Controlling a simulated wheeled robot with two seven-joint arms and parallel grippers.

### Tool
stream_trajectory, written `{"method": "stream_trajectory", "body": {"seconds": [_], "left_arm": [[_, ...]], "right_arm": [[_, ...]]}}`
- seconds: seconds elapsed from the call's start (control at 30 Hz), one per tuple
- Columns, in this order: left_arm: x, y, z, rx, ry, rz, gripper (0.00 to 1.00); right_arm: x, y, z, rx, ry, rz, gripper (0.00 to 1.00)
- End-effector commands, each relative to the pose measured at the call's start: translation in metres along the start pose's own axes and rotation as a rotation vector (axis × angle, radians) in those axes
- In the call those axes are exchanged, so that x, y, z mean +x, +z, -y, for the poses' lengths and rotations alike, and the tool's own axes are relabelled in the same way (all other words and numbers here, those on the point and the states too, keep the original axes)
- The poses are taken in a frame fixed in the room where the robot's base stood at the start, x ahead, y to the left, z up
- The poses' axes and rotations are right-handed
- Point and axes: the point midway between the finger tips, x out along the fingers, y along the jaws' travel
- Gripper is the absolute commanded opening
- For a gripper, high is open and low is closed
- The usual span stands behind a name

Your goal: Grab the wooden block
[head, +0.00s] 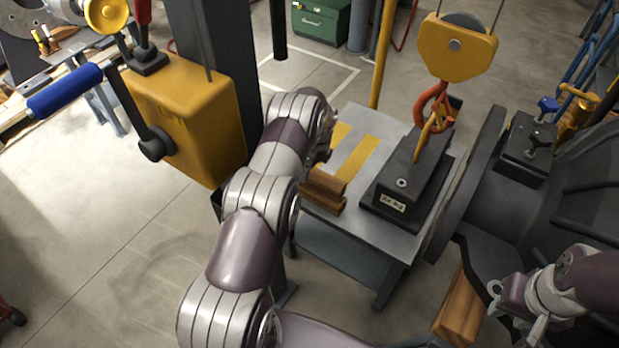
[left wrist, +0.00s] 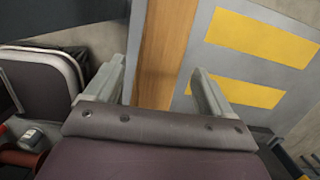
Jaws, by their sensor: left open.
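A brown wooden block (head: 326,188) lies at the left edge of the grey table, partly behind my left arm in the head view. My left gripper (head: 324,152) is at the table's left side, close to the block and mostly hidden by my own wrist. In the left wrist view my left gripper (left wrist: 160,88) is open, and a wooden piece (left wrist: 168,45) shows as an upright band between and beyond its fingers. Whether they touch it is unclear. My right gripper (head: 515,300) is at the lower right; its jaws are not clear.
The table (head: 345,232) bears yellow stripes (head: 357,160) and a dark weight (head: 398,195) under an orange hook (head: 432,105). A yellow box (head: 190,115) with a blue-handled crank stands left. Another wooden block (head: 461,305) is at the lower right, beside dark round machinery (head: 470,185).

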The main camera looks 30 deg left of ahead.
Motion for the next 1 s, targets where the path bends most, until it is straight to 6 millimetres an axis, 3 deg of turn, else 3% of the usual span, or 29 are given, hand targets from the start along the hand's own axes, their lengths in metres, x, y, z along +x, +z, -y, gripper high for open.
{"method": "stream_trajectory", "body": {"seconds": [0.1,0.2,0.47,0.67,0.7,0.9,1.0], "left_arm": [[0.026,0.0,0.001,0.0,0.002,-0.001,0.83],[0.039,0.0,0.001,-0.001,0.001,-0.001,0.83],[0.042,0.001,0.001,-0.001,0.0,0.0,0.83],[0.042,0.0,0.001,-0.001,0.0,-0.001,0.18],[0.041,0.001,0.002,-0.001,-0.001,0.0,0.14],[0.04,0.001,0.002,-0.001,-0.001,0.0,0.14],[0.026,0.003,0.002,-0.002,-0.003,0.0,0.14]], "right_arm": [[0.004,0.001,0.0,0.0,0.0,0.0,0.37],[0.005,0.001,0.0,0.0,0.0,0.0,0.37],[0.004,0.001,0.0,0.0,0.0,0.0,0.37],[0.004,0.001,0.0,0.0,0.0,0.0,0.37],[0.004,0.001,0.0,0.0,0.0,0.0,0.37],[0.004,0.001,0.0,0.0,0.0,0.0,0.37],[0.002,0.0,0.0,0.0,0.0,0.0,0.37]]}}
